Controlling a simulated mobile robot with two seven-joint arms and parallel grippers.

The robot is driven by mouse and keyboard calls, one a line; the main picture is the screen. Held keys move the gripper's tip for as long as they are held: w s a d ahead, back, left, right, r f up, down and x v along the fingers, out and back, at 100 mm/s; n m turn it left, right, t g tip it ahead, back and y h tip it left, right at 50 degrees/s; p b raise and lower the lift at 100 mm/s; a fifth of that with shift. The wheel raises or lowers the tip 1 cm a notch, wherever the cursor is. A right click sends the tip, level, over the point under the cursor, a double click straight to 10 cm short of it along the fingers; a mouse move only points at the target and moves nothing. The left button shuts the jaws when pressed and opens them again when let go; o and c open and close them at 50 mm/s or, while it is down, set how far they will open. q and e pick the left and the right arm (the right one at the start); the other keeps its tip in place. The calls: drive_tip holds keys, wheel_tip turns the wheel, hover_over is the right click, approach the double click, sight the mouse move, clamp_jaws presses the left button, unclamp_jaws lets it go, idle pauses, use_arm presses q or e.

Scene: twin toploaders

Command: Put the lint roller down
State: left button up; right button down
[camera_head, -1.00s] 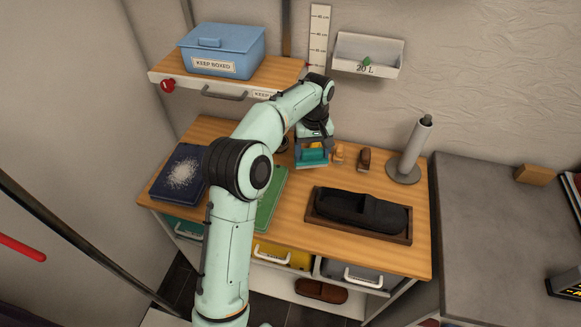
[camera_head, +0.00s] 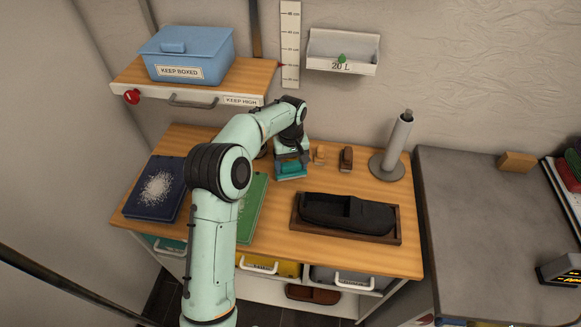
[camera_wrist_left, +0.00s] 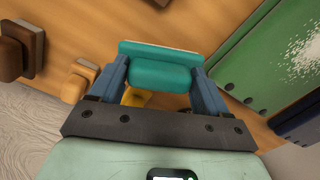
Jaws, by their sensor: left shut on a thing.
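My left gripper (camera_head: 291,171) is shut on a teal piece, which I take to be the lint roller (camera_wrist_left: 160,70). In the left wrist view it is a rounded teal bar with a flat paler edge, between the two blue fingers. A small yellow part shows below it; I cannot tell whether it belongs to it. In the head view the gripper is low over the back middle of the wooden worktop (camera_head: 265,230), left of two small wooden items. I cannot tell whether the teal piece touches the wood. My right gripper is not in view.
Two small wooden items (camera_head: 346,158) stand just right of the gripper. A grey cylinder on a round base (camera_head: 397,148) stands at back right. A dark tray (camera_head: 300,231) holds a black slipper-like thing. A green board (camera_head: 256,200) and navy board (camera_head: 140,203) lie left. Bare wood separates gripper and tray.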

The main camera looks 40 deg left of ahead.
use_arm(q)
drive_tip(key=shift+f, duration=0.55)
drive_tip(key=shift+f, duration=0.2)
drive_tip(key=o, duration=1.2)
drive_tip(key=shift+c, duration=0.2)
